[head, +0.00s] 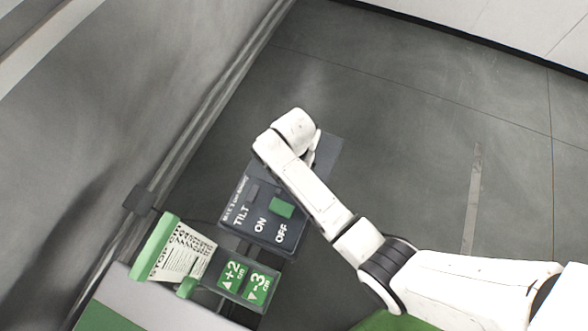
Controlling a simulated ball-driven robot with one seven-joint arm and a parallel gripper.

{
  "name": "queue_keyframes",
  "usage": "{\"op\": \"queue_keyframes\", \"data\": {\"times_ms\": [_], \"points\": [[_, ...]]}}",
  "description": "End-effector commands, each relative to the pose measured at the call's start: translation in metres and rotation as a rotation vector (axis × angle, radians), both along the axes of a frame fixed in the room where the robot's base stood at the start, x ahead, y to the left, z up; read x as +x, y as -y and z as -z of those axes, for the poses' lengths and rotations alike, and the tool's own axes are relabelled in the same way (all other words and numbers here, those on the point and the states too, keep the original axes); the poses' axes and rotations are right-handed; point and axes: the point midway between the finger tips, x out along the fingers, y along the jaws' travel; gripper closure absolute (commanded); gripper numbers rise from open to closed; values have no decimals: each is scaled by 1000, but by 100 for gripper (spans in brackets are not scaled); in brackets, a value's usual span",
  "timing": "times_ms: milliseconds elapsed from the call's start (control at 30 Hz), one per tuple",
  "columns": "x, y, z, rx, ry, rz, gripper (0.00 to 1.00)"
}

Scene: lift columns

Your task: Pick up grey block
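No loose grey block shows clearly. A small dark grey raised piece (254,192) sits on the dark control panel (262,232), above the word TILT; I cannot tell if it is the block. Another dark grey block-like piece (139,200) is at the rail on the left wall. My white arm reaches from the lower right over the panel's upper part, its bent end above it. My gripper is hidden behind the arm's end, so its fingers and anything in them do not show.
A green switch (282,208) sits on the panel, above ON and OFF. A green and white label box (176,250) and green +2 and -3 cm buttons (245,282) are at the lower left. A grey wall rises at left.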

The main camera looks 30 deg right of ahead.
Motion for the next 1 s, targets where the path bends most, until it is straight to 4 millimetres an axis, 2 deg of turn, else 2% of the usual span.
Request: {"op": "queue_keyframes", "data": {"times_ms": [67,933,1000], "points": [[0,0,0,0,0,0,17],[0,0,0,0,-1,0,100],[0,0,0,0,-1,0,100]]}}
